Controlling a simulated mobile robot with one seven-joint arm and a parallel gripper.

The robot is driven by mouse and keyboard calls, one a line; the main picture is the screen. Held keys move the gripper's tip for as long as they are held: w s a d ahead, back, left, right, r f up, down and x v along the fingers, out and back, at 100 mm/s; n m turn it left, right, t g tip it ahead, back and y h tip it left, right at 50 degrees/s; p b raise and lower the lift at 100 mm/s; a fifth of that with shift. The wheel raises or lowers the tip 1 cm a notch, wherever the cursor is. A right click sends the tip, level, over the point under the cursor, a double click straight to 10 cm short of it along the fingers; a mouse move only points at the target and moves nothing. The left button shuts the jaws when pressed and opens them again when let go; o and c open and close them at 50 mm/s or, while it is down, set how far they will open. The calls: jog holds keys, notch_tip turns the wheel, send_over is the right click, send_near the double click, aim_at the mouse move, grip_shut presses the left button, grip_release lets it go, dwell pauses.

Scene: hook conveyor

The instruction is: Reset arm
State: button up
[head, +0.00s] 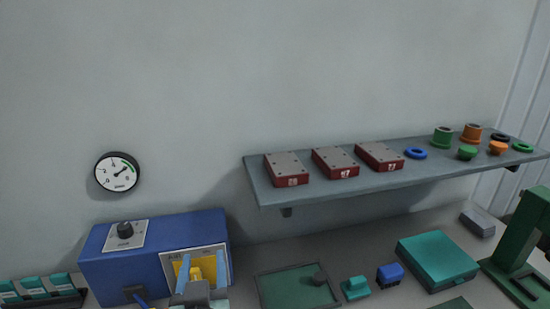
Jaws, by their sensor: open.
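My gripper (203,264) shows at the bottom of the head view, left of the middle. Its two light blue fingers are spread apart and point up in the picture. They overlap the front of a blue box-shaped machine (122,270). A yellow part (196,273) of the machine shows between the fingers, and I cannot tell whether they touch it. I see nothing held. The rest of my arm is out of view.
A grey wall shelf (350,186) holds red blocks, rings and flanged parts. A round gauge (117,172) hangs at left. Below are a dark green tray (275,290), a teal case (437,258), small teal and blue blocks and a green press (530,240). The upper wall is clear.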

jog(key=s+d+r+m+t+h, duration=0.1)
jog(key=d+r+t, duration=0.25)
jog(key=r, duration=0.95)
jog(key=s+d+r+m+t, duration=0.1)
jog(key=s+d+r+t, duration=0.3)
jog(key=r, duration=0.9)
jog(key=s+d+r+t+h, duration=0.1)
jog(key=s+d+r+t, duration=0.1)
jog(key=s+r, duration=0.2)
jog(key=s+d+r+t+h, duration=0.1)
jog(key=s+d+r+t, duration=0.1)
jog(key=r, duration=0.9)
jog(key=s+d, duration=0.1)
jog(key=s, duration=0.1)
jog(key=shift+s+d+m+h, duration=0.3)
jog(key=shift+d+m, duration=0.05)
jog(key=shift+m, duration=0.05)
jog(key=shift+c, duration=0.6)
jog(key=shift+a+f, duration=0.1)
